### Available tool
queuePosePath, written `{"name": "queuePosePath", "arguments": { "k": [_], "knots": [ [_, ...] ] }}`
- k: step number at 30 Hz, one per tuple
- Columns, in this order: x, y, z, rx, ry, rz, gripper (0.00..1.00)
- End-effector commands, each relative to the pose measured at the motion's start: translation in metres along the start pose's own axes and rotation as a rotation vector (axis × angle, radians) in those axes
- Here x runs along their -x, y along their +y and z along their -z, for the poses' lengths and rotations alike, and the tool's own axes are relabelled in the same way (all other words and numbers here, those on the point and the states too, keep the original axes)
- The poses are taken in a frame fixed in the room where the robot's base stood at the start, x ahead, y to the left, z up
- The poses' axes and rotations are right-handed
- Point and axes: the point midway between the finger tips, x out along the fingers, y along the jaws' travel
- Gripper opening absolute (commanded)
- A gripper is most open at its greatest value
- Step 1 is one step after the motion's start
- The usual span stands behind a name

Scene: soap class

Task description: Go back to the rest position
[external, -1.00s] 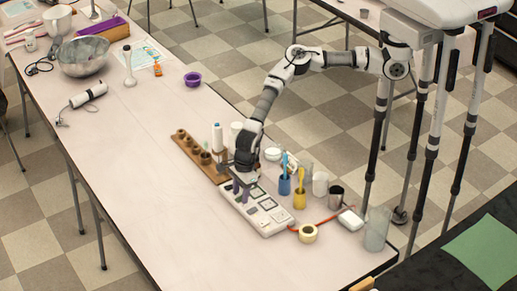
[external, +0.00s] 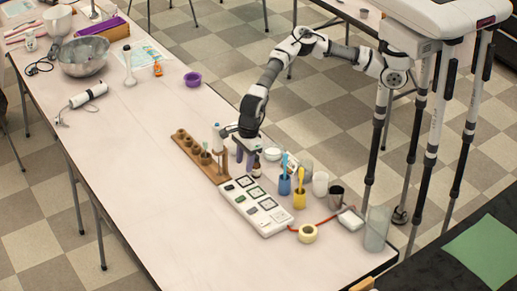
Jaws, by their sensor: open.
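My gripper (external: 245,160) is open and points down, raised above the table at the far end of a white board (external: 266,226). The board has several dark-framed squares on its top. I see nothing held between the fingers. A wooden rack (external: 187,146) with several round holders stands just left of my gripper. My arm comes in from the upper right and bends down over the table. Part of the rack's near end and some white items behind it are hidden by my gripper.
Close right of my gripper stand a blue cup (external: 284,186), a yellow cup (external: 299,200), a white cup (external: 320,184) and a metal cup (external: 336,195). A tape roll (external: 308,233) and a clear container (external: 377,230) are nearer.

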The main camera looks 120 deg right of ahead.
Motion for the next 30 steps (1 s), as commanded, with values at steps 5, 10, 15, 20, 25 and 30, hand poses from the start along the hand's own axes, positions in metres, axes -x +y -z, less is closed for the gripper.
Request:
{"name": "queuePosePath", "arguments": {
  "k": [5, 10, 15, 20, 25, 30],
  "knots": [
    [0.005, 0.000, 0.000, 0.000, 0.001, 0.000, 0.42],
    [0.005, 0.000, 0.000, 0.000, 0.001, 0.000, 0.42],
    [0.005, 0.000, 0.000, 0.000, 0.001, 0.000, 0.42],
    [-0.002, 0.040, 0.005, 0.052, 0.007, -0.071, 0.42],
    [-0.010, 0.151, 0.031, 0.191, 0.032, -0.283, 0.42],
    [0.002, 0.273, 0.081, 0.342, 0.072, -0.541, 0.42]
  ]
}}
